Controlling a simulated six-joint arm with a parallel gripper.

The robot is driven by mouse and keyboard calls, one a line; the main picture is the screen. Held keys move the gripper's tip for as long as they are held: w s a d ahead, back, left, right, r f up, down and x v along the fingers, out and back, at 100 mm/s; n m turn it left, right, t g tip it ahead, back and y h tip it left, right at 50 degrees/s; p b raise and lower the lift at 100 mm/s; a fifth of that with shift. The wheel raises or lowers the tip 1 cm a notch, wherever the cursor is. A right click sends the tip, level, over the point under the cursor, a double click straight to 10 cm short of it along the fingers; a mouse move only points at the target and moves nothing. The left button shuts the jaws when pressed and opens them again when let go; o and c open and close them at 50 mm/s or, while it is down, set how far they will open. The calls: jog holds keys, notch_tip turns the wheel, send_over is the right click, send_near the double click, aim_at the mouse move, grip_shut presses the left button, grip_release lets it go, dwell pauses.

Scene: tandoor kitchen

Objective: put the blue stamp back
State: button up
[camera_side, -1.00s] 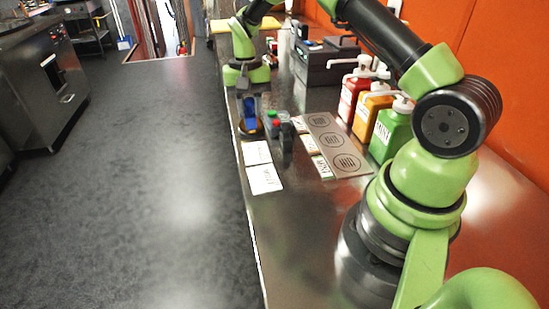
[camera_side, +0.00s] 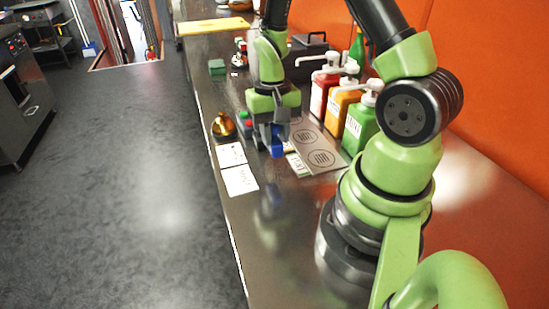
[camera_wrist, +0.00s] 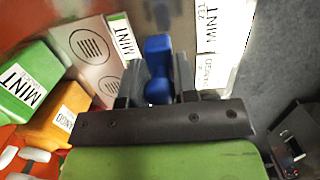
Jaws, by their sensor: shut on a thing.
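My gripper (camera_side: 276,139) is shut on the blue stamp (camera_side: 277,150). In the side view the stamp hangs upright beside the metal plate (camera_side: 325,158) with printed circles, and its reflection shows on the counter below. In the wrist view the blue stamp (camera_wrist: 158,62) sits between the two fingers of my gripper (camera_wrist: 158,88). A MINT label (camera_wrist: 123,38) lies to its left, at the edge of the plate (camera_wrist: 92,45). The green and red stamps (camera_side: 244,119) stand just left of my gripper, partly hidden by it.
White printed cards (camera_side: 239,180) lie at the counter's left edge, with a gold rounded object (camera_side: 223,126) behind them. Red, orange and green pump bottles (camera_side: 359,127) stand right of the plate. A dark box (camera_side: 306,55) is farther back.

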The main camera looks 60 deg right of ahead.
jog(key=shift+f, duration=2.8)
jog(key=shift+f, duration=0.1)
jog(key=o, duration=0.8)
jog(key=r, duration=0.8)
jog(key=w+d+r, duration=0.1)
jog(key=r, duration=0.3)
notch_tip(320, 180, up, 6)
jog(key=n+t, duration=0.1)
jog(key=t, duration=0.1)
send_over(274, 155)
jog(key=w, duration=0.2)
jog(key=s+a+r+n+t, duration=0.1)
jog(key=s+a+r+t, duration=0.1)
jog(key=s+a+r, duration=0.1)
jog(key=s+a+r+n+t, duration=0.1)
jog(key=s+a+r+t, duration=0.1)
jog(key=s+a+r, duration=0.1)
jog(key=s+a+r+n+t+y, duration=0.1)
jog(key=s+a+r+n+t, duration=0.1)
jog(key=s+a+r, duration=0.1)
jog(key=shift+s+a+r, duration=0.25)
jog(key=shift+a+r, duration=0.1)
jog(key=shift+r, duration=0.4)
